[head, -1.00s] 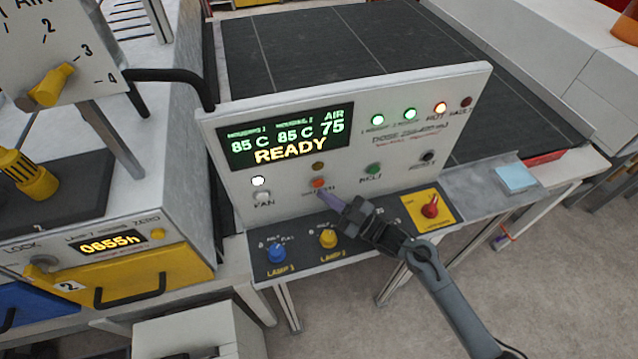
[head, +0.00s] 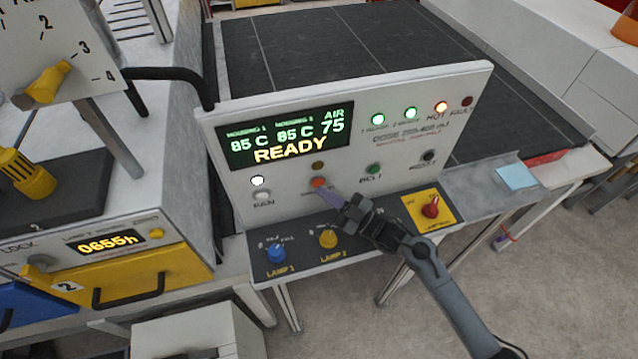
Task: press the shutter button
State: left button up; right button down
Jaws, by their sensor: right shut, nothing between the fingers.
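The shutter button looks to be the orange-red button (head: 318,182) on the white control panel (head: 226,196), below a dark amber lamp. Its label is partly covered and too small to read surely. My right gripper (head: 327,195) comes in from the lower right, shut and empty. The display (head: 286,136) reads READY, 85 C, 85 C and AIR 75. My left gripper is not in view.
A white-lit lamp and FAN button (head: 263,196) are to the left, a green BELT button (head: 373,169) to the right. The dark conveyor belt (head: 300,45) lies behind the panel.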

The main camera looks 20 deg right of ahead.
jog(key=shift+w, duration=0.1)
jog(key=shift+w+b, duration=0.3)
dwell(0.4)
jog(key=shift+s, duration=0.2)
dwell(0.3)
jog(key=shift+s+p, duration=0.6)
jog(key=shift+s, duration=0.05)
jog(key=s+p, duration=0.2)
jog(key=s, duration=0.3)
jog(key=shift+a+p, duration=0.1)
jog(key=shift+p, duration=0.3)
